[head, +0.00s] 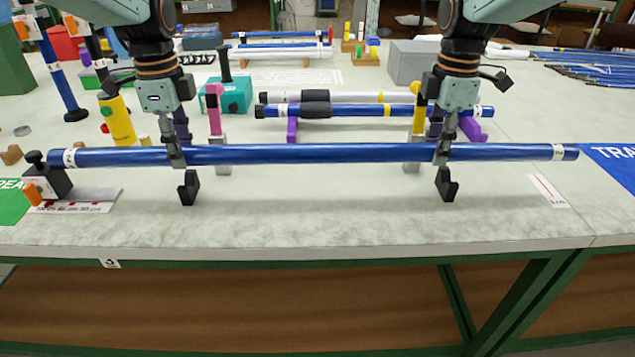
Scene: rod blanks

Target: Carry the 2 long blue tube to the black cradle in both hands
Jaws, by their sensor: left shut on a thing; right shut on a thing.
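A long blue tube (310,154) with a white band near each end lies level across the head view. My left gripper (175,155) is shut on it left of its middle. My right gripper (441,152) is shut on it towards its right end. The black cradle shows as two separate upright forks, a left one (188,188) and a right one (447,185). They appear just below the tube, near each gripper. The tube appears apart from the forks. The gripper fingertips are partly hidden against the tube.
A black-and-orange device (47,182) on a pale plate stands by the tube's left end. Behind, another blue tube (390,111) rests on purple supports (292,130). A yellow cylinder (117,120) stands at left. The front strip of table (320,220) is clear.

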